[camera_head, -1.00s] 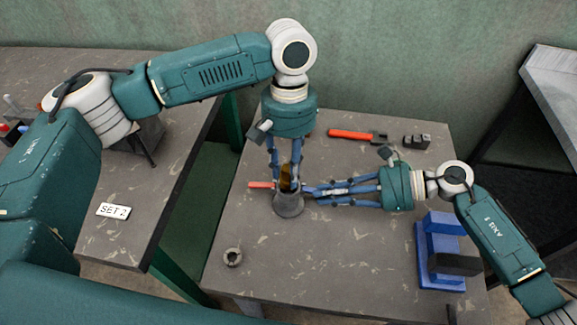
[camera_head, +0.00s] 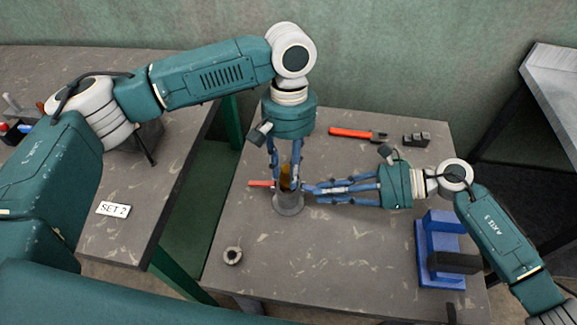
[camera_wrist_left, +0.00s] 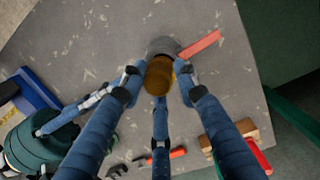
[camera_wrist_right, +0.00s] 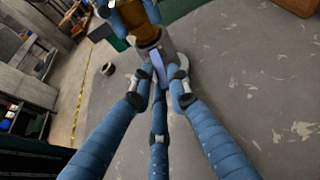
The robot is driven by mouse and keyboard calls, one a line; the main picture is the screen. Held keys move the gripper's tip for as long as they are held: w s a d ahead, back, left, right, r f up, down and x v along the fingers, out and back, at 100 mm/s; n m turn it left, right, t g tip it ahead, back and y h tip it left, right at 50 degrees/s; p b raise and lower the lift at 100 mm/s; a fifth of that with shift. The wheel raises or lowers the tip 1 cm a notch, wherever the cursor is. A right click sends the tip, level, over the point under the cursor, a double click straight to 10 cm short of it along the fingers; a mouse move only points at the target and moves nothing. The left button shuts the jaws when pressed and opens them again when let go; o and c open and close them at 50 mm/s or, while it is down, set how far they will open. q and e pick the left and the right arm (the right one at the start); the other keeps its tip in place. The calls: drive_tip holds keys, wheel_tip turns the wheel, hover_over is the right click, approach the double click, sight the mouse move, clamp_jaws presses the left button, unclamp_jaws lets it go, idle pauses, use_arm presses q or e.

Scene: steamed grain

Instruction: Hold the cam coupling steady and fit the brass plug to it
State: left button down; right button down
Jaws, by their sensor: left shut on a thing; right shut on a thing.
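The grey cam coupling (camera_head: 288,204) stands upright on the front table, with a red lever (camera_head: 260,184) out to its left. My left gripper (camera_head: 285,180) points down and is shut on the brass plug (camera_head: 285,172), at the coupling's mouth. The plug shows as an amber cylinder in the left wrist view (camera_wrist_left: 158,76), over the coupling (camera_wrist_left: 162,46). My right gripper (camera_head: 306,189) comes from the right and is shut on the coupling's side; a bluish lever (camera_wrist_right: 158,66) shows between its fingers. How deep the plug sits is hard to tell.
A grey ring (camera_head: 232,256) lies at the front left. A red-handled tool (camera_head: 350,133) and a dark block (camera_head: 416,140) lie at the back. A blue fixture (camera_head: 440,250) stands at right. A side table (camera_head: 118,240) with a "SET 2" label is at left.

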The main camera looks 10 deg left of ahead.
use_arm(q)
drive_tip(key=shift+f, duration=0.9)
idle(0.6)
drive_tip(key=c, duration=1.2)
unclamp_jaws()
wheel_tip(320, 180, up, 12)
drive_tip(key=w, duration=0.1)
drive_tip(key=shift+w, duration=0.4)
drive_tip(key=shift+a, duration=0.1)
use_arm(e)
drive_tip(key=c, duration=1.6)
unclamp_jaws()
